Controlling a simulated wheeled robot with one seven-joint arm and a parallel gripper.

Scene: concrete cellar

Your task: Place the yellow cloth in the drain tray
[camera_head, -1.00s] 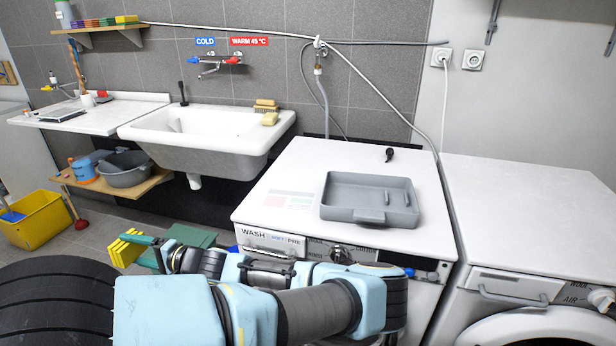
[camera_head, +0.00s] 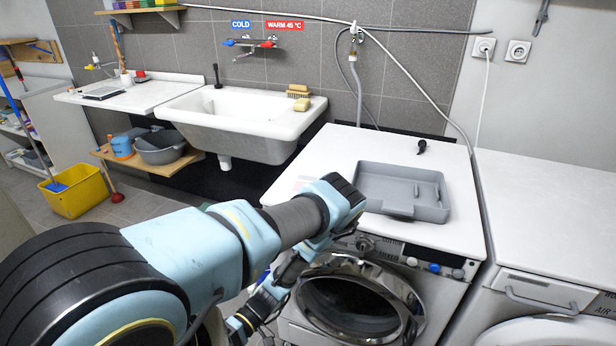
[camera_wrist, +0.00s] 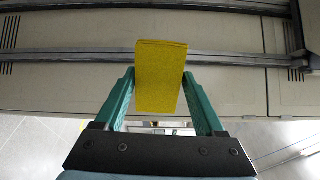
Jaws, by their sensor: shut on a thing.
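The yellow cloth (camera_wrist: 160,85) is a folded, block-like piece in the wrist view. My gripper (camera_wrist: 159,79) has its two green fingers on either side of it and is shut on it. In the head view the cloth and fingertips do not show; my arm bends down towards the bottom edge in front of the washing machine. The drain tray (camera_head: 384,181), a shallow grey tray, lies on the washing machine's white top in the head view and looks empty. My forearm covers part of the machine's top left of the tray.
The washing machine (camera_head: 330,151) has a round front door below its panel. A white dryer (camera_head: 560,210) stands at right. A small black object (camera_head: 422,146) lies behind the tray.

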